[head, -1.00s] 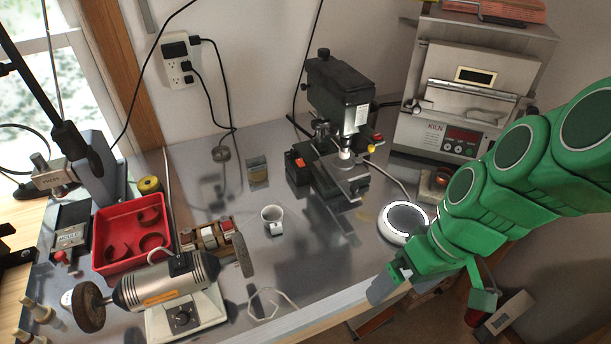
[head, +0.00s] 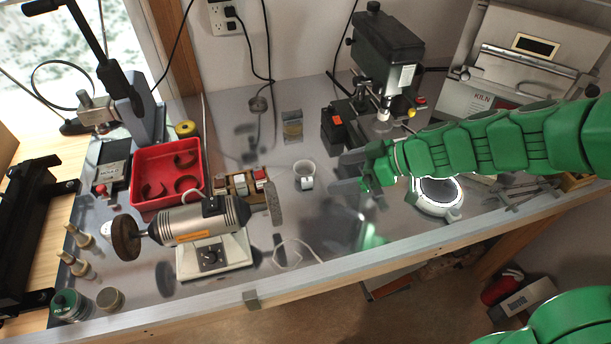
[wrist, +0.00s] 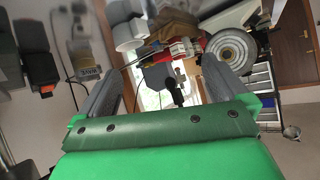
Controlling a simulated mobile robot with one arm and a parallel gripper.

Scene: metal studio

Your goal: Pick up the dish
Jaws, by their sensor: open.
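The likeliest dish is a small white cup-like vessel (head: 304,178) standing upright on the grey metal bench (head: 330,240), near its middle. My gripper (head: 352,173) is open and empty, just right of the white vessel and apart from it, with its grey fingers pointing left. In the wrist view the two fingers of my gripper (wrist: 163,68) stand wide apart with nothing clasped. A pale rounded shape beyond the left finger there may be the vessel; I cannot tell.
A bench grinder (head: 195,225) and a wooden block with small bottles (head: 245,184) stand left of the vessel. A red tray (head: 140,188) is further left. A drill press (head: 385,55) stands behind my gripper, a round white device (head: 437,207) below my arm.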

